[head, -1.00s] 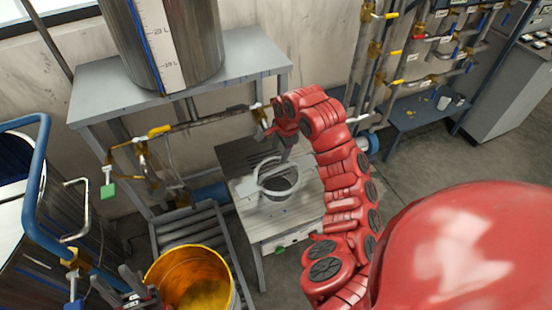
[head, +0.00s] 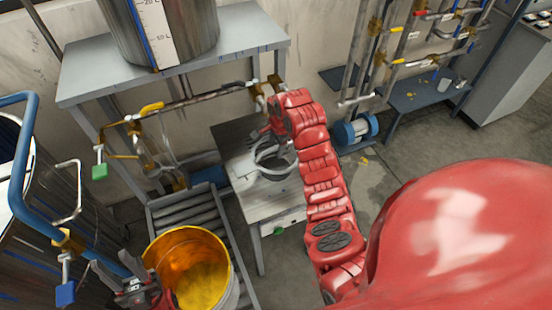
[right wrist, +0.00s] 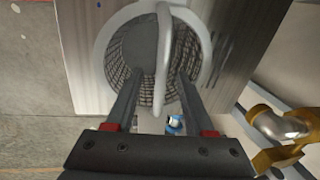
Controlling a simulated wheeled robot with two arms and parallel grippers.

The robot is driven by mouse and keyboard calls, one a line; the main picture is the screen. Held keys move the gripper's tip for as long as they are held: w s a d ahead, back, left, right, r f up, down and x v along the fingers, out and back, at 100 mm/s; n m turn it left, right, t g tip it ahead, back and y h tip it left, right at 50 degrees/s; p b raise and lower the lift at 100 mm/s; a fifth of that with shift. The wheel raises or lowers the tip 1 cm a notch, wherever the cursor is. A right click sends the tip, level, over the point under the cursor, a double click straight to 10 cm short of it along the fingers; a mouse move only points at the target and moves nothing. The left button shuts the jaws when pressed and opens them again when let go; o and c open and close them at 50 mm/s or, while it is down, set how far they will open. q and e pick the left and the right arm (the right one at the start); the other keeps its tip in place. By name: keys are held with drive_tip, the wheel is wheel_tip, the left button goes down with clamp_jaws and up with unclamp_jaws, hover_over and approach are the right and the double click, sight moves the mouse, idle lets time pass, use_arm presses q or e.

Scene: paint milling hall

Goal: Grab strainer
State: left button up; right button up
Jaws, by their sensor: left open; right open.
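The strainer (head: 279,168) rests on a small grey table. It has a pale round rim, dark mesh and an arched bail handle. In the right wrist view, the strainer (right wrist: 135,50) fills the upper middle and its handle stands across the mesh. My right gripper (head: 260,136) hangs over the strainer, open. In the right wrist view, the fingers of my right gripper (right wrist: 157,82) are apart, one on each side of the handle in the picture; whether they touch it I cannot tell. My left gripper (head: 122,280) is open and empty, beside a yellow-lined bucket.
The bucket (head: 238,295) stands on a roller conveyor (head: 205,215) left of the small table (head: 250,207). A steel tank (head: 185,30) on a bench stands behind. Pipes with valves run along the wall. A large drum (head: 60,205) with blue tubing is at the left.

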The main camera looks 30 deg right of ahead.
drive_tip(key=shift+w+f+p, duration=0.1)
drive_tip(key=shift+f+p, duration=0.1)
drive_tip(key=shift+p, duration=0.1)
drive_tip(key=f+p, duration=0.2)
drive_tip(key=f, duration=0.1)
drive_tip(key=shift+w+f, duration=0.3)
drive_tip(key=shift+w, duration=0.05)
drive_tip(key=shift+w+f, duration=0.15)
drive_tip(key=shift+f, duration=0.35)
clamp_jaws()
idle(0.6)
